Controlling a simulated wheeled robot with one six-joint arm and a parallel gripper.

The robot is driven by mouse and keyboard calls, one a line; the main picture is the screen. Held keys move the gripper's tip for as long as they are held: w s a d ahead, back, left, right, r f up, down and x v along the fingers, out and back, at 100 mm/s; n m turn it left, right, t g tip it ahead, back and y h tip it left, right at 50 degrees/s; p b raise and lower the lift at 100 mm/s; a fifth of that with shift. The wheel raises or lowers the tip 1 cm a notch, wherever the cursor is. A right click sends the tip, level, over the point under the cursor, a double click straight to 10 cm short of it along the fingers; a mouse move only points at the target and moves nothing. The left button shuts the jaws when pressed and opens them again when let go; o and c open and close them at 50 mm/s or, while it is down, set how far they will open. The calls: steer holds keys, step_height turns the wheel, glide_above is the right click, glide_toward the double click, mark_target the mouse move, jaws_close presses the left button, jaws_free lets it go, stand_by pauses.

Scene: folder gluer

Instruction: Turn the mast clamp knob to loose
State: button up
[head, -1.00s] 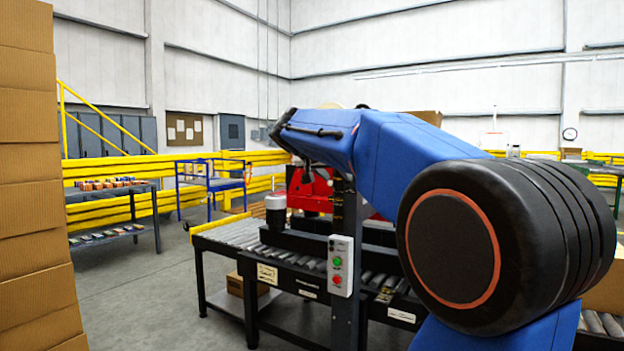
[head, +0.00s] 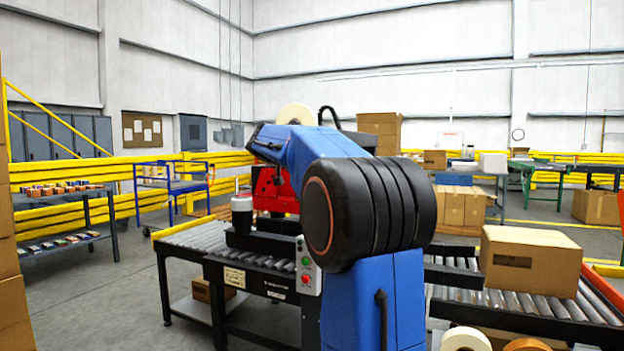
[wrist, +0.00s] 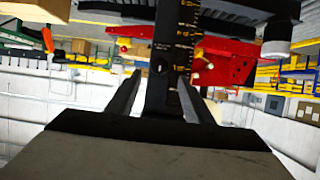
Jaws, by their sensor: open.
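In the wrist view my gripper (wrist: 160,75) is open and empty. Its two dark fingers point at a black mast (wrist: 176,40) with yellow scale marks, which shows between and beyond them. A small round dark feature (wrist: 163,67) sits on the mast face between the fingertips; I cannot tell whether it is the clamp knob. Small brass-coloured knobs (wrist: 197,52) sit beside the mast at the red machine part (wrist: 228,66). In the head view the red part (head: 270,190) shows behind my arm, which hides my gripper and most of the mast.
A roller conveyor (head: 190,236) runs below the red part. A black-and-white cylinder (head: 242,212) stands there, and a control box (head: 307,265) with green and red buttons is close to my arm. A carton (head: 540,262) lies on the rollers at right. Floor is open at left.

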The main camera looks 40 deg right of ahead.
steer(key=x, duration=0.7)
steer(key=c, duration=1)
